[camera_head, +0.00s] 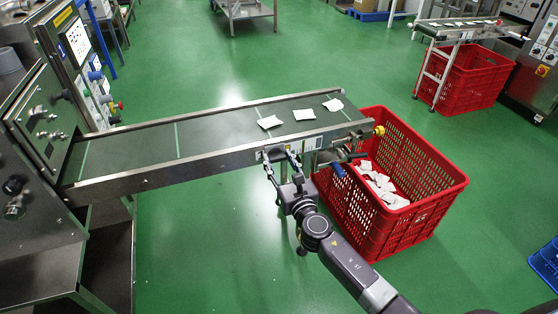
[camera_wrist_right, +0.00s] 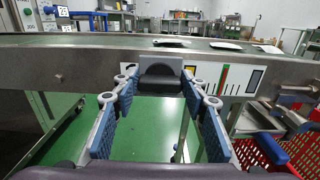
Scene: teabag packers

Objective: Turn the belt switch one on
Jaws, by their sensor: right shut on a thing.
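The belt switch (camera_wrist_right: 160,76) is a dark rounded knob on a grey mount, on the side rail of the conveyor belt (camera_head: 225,132). A white label with a scale and a red bar sits beside it in the wrist view. My right gripper (camera_wrist_right: 160,88) is at the switch, with one blue-padded finger on each side of it, shut on it. In the head view my right gripper (camera_head: 279,160) reaches up to the near rail from the lower right, and hides part of the switch. My left gripper is not in view.
Several white teabags (camera_head: 304,114) lie on the belt. A red crate (camera_head: 420,212) with teabags inside stands under the belt's right end. A machine with knobs (camera_head: 45,135) stands at the left. The green floor in front is clear.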

